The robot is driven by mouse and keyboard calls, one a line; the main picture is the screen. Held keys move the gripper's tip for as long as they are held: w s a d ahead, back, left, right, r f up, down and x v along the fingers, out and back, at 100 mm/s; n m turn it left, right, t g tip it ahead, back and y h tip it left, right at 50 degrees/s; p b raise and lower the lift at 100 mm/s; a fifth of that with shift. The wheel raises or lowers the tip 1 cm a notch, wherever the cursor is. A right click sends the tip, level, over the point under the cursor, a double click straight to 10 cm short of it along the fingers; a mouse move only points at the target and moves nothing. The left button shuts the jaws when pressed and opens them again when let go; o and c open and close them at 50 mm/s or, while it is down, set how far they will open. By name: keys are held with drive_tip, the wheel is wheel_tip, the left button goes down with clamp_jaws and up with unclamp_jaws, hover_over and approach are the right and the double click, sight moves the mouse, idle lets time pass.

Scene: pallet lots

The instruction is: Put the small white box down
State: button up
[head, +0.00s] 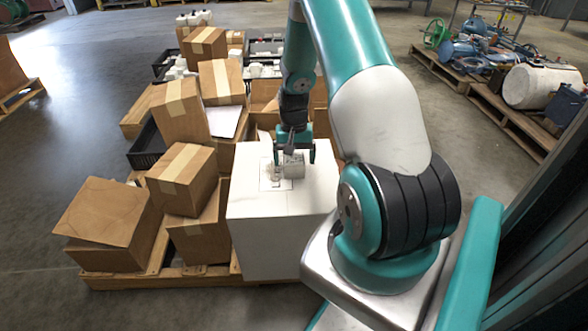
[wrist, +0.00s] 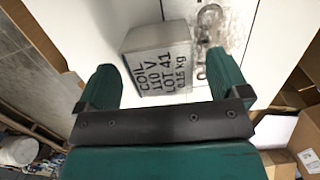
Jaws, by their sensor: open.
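The small white box (head: 293,167) stands on top of a large white box (head: 281,225). In the wrist view, the small white box (wrist: 158,50) looks pale grey and has dark print reading COIL 110 V LOT 41 0.15 kg. My gripper (head: 295,153) is open just over it, with one finger on each side. In the wrist view, the fingertips of my gripper (wrist: 165,72) stand apart and a gap shows between them and the small box. The small box rests on the large box's top face beside a printed mark (wrist: 210,35).
Brown cartons (head: 184,178) stand stacked on a wooden pallet (head: 165,279) to the left of the large white box. Black crates (head: 146,147) with small white items are behind. Another pallet (head: 507,118) with machine parts is at the right.

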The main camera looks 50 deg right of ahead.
wheel_tip(320, 180, down, 3)
drive_tip(key=shift+s+a+r, duration=0.1)
drive_tip(key=shift+a+r, duration=0.05)
drive_tip(key=c, duration=1.2)
drive_tip(key=shift+o, duration=0.2)
drive_tip(key=shift+r, duration=0.1)
